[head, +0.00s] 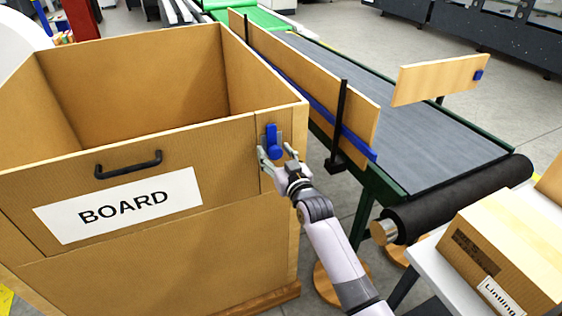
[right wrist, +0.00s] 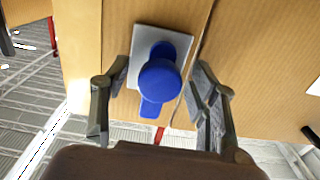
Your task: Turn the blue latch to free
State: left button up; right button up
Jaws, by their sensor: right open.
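The blue latch (head: 272,142) is on a grey plate near the right end of the front panel of the wooden box (head: 170,138) labelled BOARD. In the right wrist view the latch (right wrist: 158,80) shows as a round blue knob with a tab, on its grey plate (right wrist: 184,42). My right gripper (head: 277,157) is at the latch. In the right wrist view its open fingers (right wrist: 158,85) stand on both sides of the knob, with a gap on each side. Whether they touch it is not seen. My left gripper is not in view.
A black handle (head: 128,165) sits on the box's front panel, left of the latch. A conveyor (head: 410,128) with a green frame and wooden side boards runs on the right. A carton (head: 505,245) lies on a white surface at the lower right.

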jog(key=v, duration=1.1)
jog(key=shift+s, duration=0.35)
jog(key=shift+d, duration=0.15)
